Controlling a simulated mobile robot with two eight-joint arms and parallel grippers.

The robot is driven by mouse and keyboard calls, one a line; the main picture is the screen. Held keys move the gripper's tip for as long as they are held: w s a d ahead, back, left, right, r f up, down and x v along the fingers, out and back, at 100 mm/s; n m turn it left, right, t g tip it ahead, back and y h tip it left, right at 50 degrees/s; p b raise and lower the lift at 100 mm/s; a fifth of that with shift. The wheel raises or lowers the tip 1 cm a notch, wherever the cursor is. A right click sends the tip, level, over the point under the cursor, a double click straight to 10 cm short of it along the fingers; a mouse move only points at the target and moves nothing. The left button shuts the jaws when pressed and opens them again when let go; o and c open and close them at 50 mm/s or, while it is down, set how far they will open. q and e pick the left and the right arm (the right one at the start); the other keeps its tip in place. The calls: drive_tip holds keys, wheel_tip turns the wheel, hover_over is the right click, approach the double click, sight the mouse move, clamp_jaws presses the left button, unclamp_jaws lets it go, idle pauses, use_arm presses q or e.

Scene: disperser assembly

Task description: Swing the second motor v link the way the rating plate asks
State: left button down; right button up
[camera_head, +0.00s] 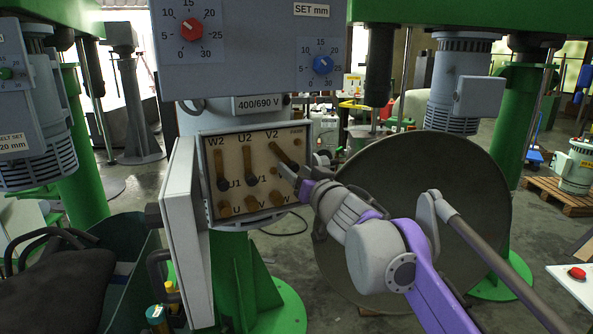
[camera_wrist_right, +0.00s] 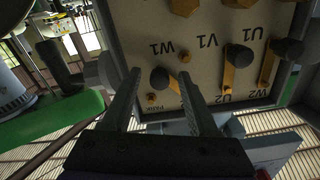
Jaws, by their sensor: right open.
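The open terminal box (camera_head: 205,150) has a tan board (camera_head: 233,170) with three brass links. The W2 link (camera_head: 218,165) and U2 link (camera_head: 247,162) hang near vertical. The V link (camera_head: 283,151) slants down to the right from V2. A 400/690 V plate (camera_head: 259,104) sits above the board. My right gripper (camera_head: 294,178) is at the board's right side, open. In the right wrist view, where the board is upside down, its jaws (camera_wrist_right: 160,75) stand either side of the V link's dark knob (camera_wrist_right: 160,79); contact is unclear. One finger hides part of the link.
The grey box door (camera_head: 185,235) stands open at the left. A dial panel (camera_head: 245,45) hangs just above. A large round disc (camera_head: 440,190) is behind my right arm. A green bin (camera_head: 120,245) is at the lower left.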

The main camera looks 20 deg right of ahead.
clamp_jaws()
idle(0.3)
idle(1.2)
